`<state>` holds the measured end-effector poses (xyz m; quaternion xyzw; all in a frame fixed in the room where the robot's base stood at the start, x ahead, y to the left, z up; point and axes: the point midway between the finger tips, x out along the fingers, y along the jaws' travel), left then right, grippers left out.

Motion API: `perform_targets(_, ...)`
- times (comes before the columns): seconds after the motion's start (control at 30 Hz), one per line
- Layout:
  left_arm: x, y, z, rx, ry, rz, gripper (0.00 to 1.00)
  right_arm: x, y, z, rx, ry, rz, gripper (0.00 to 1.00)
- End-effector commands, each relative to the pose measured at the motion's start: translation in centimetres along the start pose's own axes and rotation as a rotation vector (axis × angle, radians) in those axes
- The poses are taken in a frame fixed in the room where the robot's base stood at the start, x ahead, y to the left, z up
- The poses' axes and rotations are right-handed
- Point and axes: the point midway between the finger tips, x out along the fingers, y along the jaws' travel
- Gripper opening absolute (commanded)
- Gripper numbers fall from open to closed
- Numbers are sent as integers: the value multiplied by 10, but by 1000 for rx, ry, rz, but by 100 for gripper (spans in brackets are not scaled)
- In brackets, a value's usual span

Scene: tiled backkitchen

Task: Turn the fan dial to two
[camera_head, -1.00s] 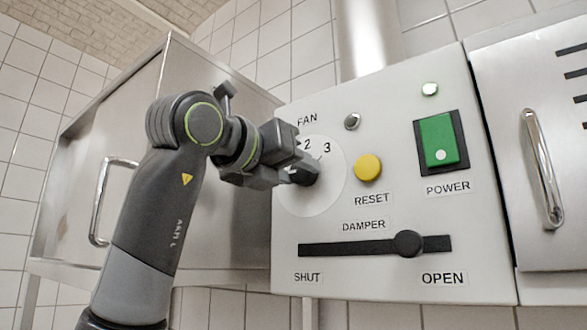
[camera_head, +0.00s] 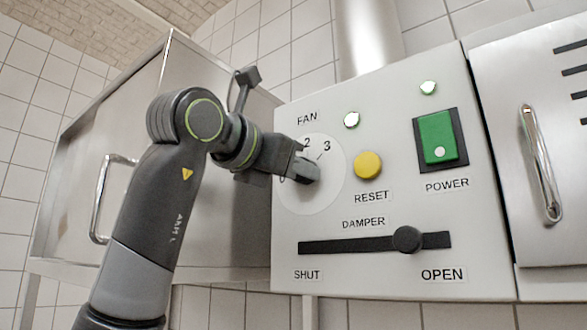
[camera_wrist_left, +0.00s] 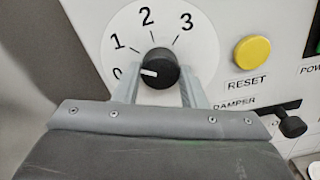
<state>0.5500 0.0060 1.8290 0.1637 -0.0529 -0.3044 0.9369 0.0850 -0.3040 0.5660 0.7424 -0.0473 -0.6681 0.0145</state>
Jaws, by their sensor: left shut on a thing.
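The fan dial is a black round knob (camera_wrist_left: 158,70) on a white disc (camera_head: 325,192) marked 0 to 3. In the left wrist view its white mark points left, close to the 0. My left gripper (camera_head: 302,170) is shut on the knob; its fingers (camera_wrist_left: 160,88) stand on either side of it in the wrist view. In the head view the gripper hides most of the knob and the low numbers, while the 2 and 3 show. My right gripper is not in view.
The panel (camera_head: 390,275) also carries a lit lamp (camera_head: 351,120) by the fan dial, a yellow reset button (camera_head: 368,165), a green power switch (camera_head: 439,138) with a lit lamp (camera_head: 428,88) above, and a damper slider (camera_head: 407,239) near OPEN. Steel doors with handles flank it.

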Motion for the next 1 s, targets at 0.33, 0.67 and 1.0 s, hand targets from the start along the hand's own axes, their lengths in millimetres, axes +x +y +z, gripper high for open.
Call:
perform_targets(0.33, 0, 1, 0, 328, -1, 1, 15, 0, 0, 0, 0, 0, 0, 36)
perform_targets(0.67, 0, 1, 1, 638, -1, 0, 15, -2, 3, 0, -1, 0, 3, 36)
perform_targets(1.0, 0, 1, 1, 891, -1, 0, 15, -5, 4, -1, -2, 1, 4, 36)
